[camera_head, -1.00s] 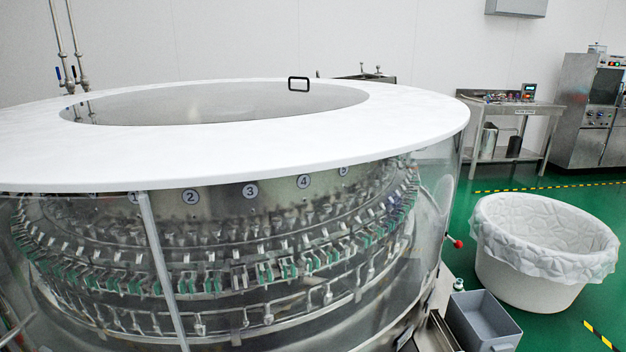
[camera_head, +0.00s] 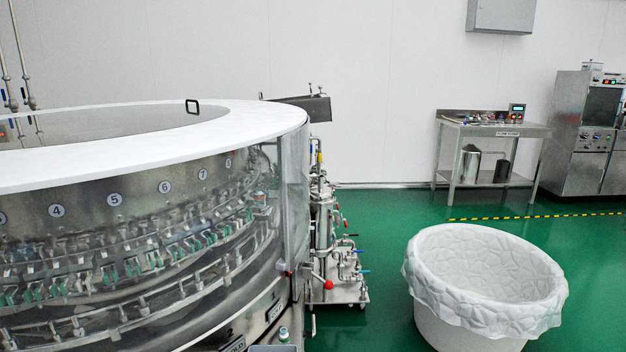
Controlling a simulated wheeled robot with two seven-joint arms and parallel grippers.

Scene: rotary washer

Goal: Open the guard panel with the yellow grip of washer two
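A round rotary washer (camera_head: 150,230) fills the left side of the head view, with a white ring-shaped top (camera_head: 240,128) and a clear curved guard (camera_head: 293,195) around it. Numbered positions and rows of small clamps show behind the guard. A dark mark like a "2" shows low on the washer's metal base. A black handle (camera_head: 192,106) stands on the top ring. No yellow grip can be made out on the guard. Neither of my grippers is in view.
A white lined tub (camera_head: 485,285) stands on the green floor at the lower right. A pipe-and-valve skid (camera_head: 335,250) is right behind the washer. A steel table (camera_head: 490,130) and a steel cabinet (camera_head: 585,130) stand at the back. Green floor between skid and tub is clear.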

